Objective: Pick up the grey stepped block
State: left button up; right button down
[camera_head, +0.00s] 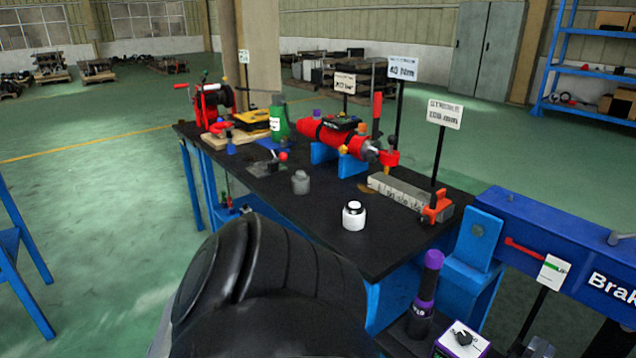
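A small grey piece (300,183) with a narrower top on a wider base stands on the black tabletop (322,232), left of the middle. It looks like the grey stepped block, but it is small and its exact shape is hard to tell. Neither of my grippers is in view. A large black rounded part of mine fills the lower middle and hides the near part of the table; nothing shows in contact with the grey piece.
Behind stand a red cylinder tool (335,135) on blue supports, a green bottle (279,120) and a red reel (212,105). A long grey bar (405,190) with an orange clamp lies to the right. Signs on poles rise behind. A blue beam (560,240) stands at right.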

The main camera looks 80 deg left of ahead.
aim_at(300, 182)
jog(key=u, duration=2.8)
jog(key=i, duration=0.25)
jog(key=u, duration=0.1)
